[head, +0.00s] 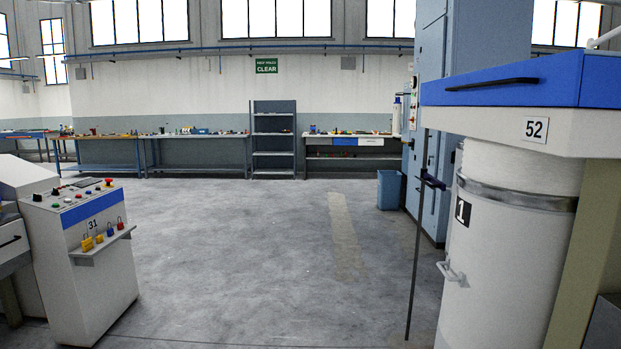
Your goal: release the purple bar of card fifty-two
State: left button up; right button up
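The machine marked 52 (535,130) stands at the right, cut off by the picture's edge. It has a blue top cover (510,82) with a black handle and a pale body below. A thin dark upright rod (415,250) stands just left of it, its foot near the floor. A small dark blue-purple piece (433,181) sits across the rod; I cannot tell whether it is the purple bar. Neither of my grippers is in view.
A white can (510,240) marked 1 stands under the machine. A console marked 31 (90,260) with several padlocks stands at the left. A blue bin (389,190) and a tall blue cabinet (430,60) are behind. Benches line the back wall. The middle floor is clear.

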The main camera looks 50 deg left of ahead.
aim_at(429, 181)
jog(key=u, duration=1.1)
jog(key=i, duration=0.25)
jog(key=u, duration=0.9)
jog(key=i, duration=2.15)
jog(key=z, duration=0.75)
jog(key=i, duration=1.15)
jog(key=z, duration=0.85)
